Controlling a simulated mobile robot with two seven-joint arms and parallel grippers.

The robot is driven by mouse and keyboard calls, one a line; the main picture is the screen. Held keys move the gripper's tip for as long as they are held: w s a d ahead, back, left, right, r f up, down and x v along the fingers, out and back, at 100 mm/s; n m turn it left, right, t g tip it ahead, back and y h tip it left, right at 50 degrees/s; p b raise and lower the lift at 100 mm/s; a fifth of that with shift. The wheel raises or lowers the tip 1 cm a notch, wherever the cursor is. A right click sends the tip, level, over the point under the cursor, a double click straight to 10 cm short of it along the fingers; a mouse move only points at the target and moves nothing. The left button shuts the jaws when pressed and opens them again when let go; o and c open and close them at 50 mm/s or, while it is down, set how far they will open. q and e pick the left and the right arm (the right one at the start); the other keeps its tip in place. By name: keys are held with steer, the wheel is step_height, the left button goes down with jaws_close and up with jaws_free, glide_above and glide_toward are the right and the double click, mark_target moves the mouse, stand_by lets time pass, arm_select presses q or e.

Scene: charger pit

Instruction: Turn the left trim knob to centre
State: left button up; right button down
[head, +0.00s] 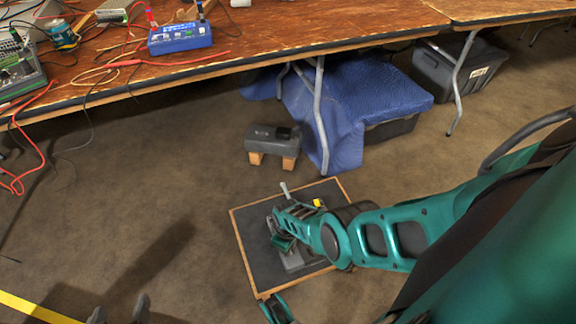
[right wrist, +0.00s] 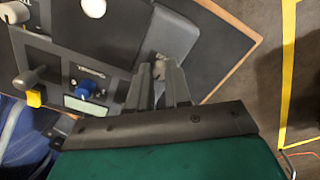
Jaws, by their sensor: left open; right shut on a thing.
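A grey control box (head: 298,262) sits on a dark board with a wooden rim (head: 250,250), partly hidden under my right arm. In the right wrist view its panel (right wrist: 110,35) carries a blue knob (right wrist: 85,89), a yellow-capped part (right wrist: 34,98) and a white round knob (right wrist: 93,8). My right gripper (right wrist: 161,75) is at the box, its two fingers closed around a small pale part (right wrist: 160,62) mostly hidden between them. I cannot tell which knob is the left trim knob. My left gripper (head: 119,310) is open and empty above the floor, left of the board.
A grey block on wooden feet (head: 272,140) stands behind the board. A blue cloth (head: 350,105) hangs over a bin under the table (head: 270,38). The table holds cables and a blue device (head: 180,38). A black bin (head: 460,75) stands farther right.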

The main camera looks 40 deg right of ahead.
steer(key=shift+n, duration=0.7)
arm_select(q)
steer(key=shift+f, duration=0.1)
arm_select(e)
steer(key=c, duration=1.3)
jaws_free()
steer(key=shift+c, duration=0.2)
arm_select(q)
steer(key=shift+s, duration=0.1)
step_height(320, 180, up, 9)
steer(key=s+a+p, duration=0.1)
steer(key=p, duration=1)
steer(key=shift+a+f+y+p, duration=0.15)
steer(key=shift+a+y+p, duration=0.25)
arm_select(e)
step_height(320, 180, up, 13)
